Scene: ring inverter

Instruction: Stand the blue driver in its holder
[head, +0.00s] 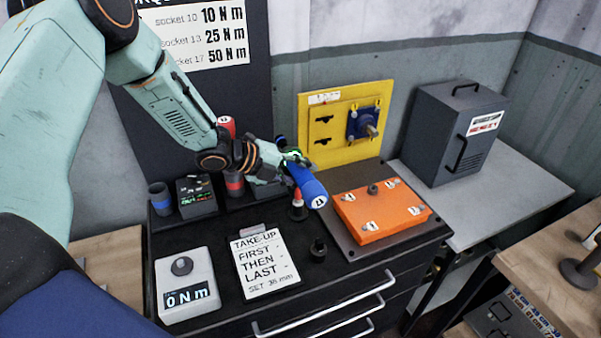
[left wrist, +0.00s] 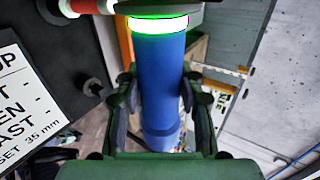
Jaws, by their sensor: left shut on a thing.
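The blue driver (head: 308,184) is in my left gripper (head: 286,163), tilted, with its white "17" end facing down and right in the head view. In the left wrist view the blue driver (left wrist: 160,75) runs between the two fingers (left wrist: 160,112), which close on its sides; a glowing green-white ring is near its top. A blue-ringed dark cup (head: 160,198), which looks like the blue holder, stands at the left of the black bench and appears empty. The driver is well to the right of this cup and above the bench. My right gripper is not in view.
A red driver (head: 227,128) stands in a red-ringed holder (head: 234,183). A small black display box (head: 196,195) stands between the two holders. An orange block (head: 381,211) lies right.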

